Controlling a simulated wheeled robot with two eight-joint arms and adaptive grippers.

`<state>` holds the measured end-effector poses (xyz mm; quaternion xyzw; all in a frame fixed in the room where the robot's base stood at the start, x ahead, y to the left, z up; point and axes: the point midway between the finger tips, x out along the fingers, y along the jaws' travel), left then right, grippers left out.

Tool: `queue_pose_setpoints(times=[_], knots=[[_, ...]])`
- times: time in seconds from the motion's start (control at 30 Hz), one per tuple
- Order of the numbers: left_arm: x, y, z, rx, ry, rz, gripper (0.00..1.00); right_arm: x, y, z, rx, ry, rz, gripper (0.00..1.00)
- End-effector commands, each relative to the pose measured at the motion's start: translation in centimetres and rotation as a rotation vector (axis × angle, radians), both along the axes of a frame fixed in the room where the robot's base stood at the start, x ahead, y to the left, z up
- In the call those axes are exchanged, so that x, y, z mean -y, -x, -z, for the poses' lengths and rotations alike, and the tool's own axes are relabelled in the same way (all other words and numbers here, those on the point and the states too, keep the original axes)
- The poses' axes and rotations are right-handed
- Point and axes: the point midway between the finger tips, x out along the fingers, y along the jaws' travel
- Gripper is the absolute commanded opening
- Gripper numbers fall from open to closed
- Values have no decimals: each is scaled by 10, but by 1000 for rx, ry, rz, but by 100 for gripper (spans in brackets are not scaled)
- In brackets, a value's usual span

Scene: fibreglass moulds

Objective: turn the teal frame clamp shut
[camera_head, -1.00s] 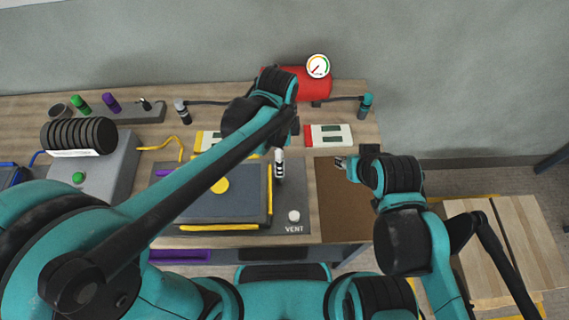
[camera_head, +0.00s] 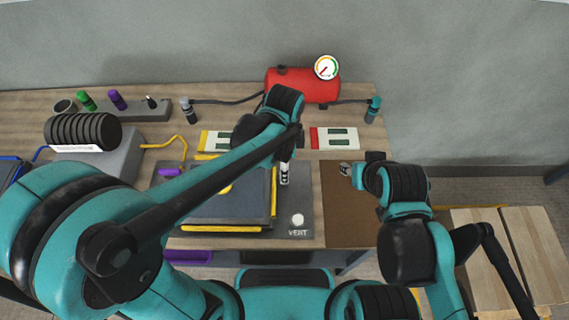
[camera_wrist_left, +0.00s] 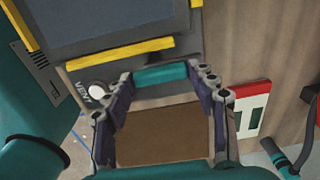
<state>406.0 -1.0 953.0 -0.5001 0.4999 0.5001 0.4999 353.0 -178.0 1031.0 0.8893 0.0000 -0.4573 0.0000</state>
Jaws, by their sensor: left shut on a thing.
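The teal frame clamp (camera_wrist_left: 160,75) shows in the left wrist view as a short teal bar beside the dark mould frame, near a yellow edge strip (camera_wrist_left: 120,53). My left gripper (camera_wrist_left: 163,80) is shut on it, one finger at each end of the bar. In the head view my left gripper (camera_head: 285,172) points down at the right edge of the mould; my own arm and fingers hide the clamp there. My right gripper (camera_head: 346,169) hangs over the brown mat, apart from the mould; its finger gap is too small to read.
A white VENT knob (camera_head: 297,219) sits at the mould base's front right corner. A purple clamp (camera_head: 170,172) is at the mould's back left. A red tank (camera_head: 300,86) with a gauge stands behind. The brown mat (camera_head: 348,215) is bare below my right gripper.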

Motion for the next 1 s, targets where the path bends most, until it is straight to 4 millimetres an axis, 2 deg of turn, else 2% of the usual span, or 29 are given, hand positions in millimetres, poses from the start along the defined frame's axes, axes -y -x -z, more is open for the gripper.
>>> queue_pose_setpoints(times=[0.37, 1.0], knots=[[-1, 0, 0, 0, 0, -99, 28, 0, 0, -2, 0, 0, 0, 40], [-5, 1, 0, 0, 0, -669, 28, 0, 0, -12, 0, 0, 0, 40]])
